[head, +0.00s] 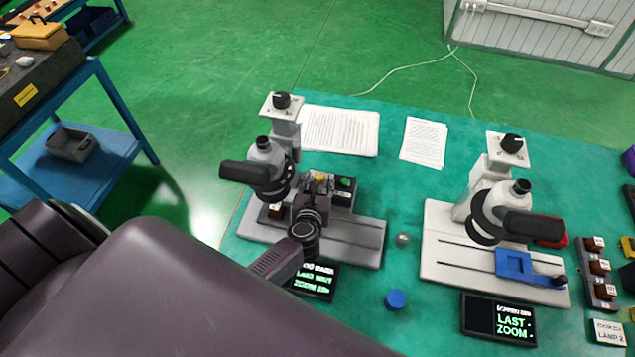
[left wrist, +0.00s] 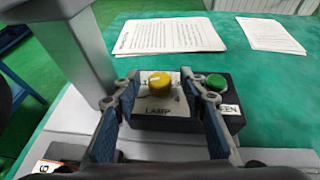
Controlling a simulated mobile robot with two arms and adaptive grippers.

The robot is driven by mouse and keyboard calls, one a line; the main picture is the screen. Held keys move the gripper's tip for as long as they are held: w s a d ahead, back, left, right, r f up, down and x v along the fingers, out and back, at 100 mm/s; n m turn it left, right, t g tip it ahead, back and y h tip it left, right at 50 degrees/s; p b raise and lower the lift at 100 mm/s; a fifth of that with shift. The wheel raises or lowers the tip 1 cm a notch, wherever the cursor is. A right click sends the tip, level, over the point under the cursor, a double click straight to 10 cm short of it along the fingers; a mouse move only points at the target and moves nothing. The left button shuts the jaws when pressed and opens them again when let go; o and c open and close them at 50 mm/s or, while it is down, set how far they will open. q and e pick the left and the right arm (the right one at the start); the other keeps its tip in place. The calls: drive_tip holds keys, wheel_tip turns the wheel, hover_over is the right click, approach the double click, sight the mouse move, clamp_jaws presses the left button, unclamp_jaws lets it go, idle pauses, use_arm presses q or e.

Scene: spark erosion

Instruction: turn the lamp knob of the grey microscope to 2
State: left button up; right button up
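The grey microscope (head: 335,238) stands left of centre on the table. Its lamp box carries a yellow knob (head: 320,177) over a plate marked LAMP. In the left wrist view the yellow knob (left wrist: 160,81) sits between the fingers of my left gripper (left wrist: 165,95). The fingers are apart, with a gap on each side of the knob. A "4" shows right of the knob; its setting is not readable. In the head view my left gripper (head: 317,193) is over the front of the lamp box. My right gripper is not in view.
A green button (left wrist: 216,82) is close to the right finger. A black knob (head: 282,100) tops the grey microscope's column. A paler microscope (head: 440,265) stands to the right. A display (head: 313,281), a blue cap (head: 395,299) and paper sheets (head: 340,130) lie around.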

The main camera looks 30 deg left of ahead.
use_arm(q)
drive_tip(key=v, duration=1.2)
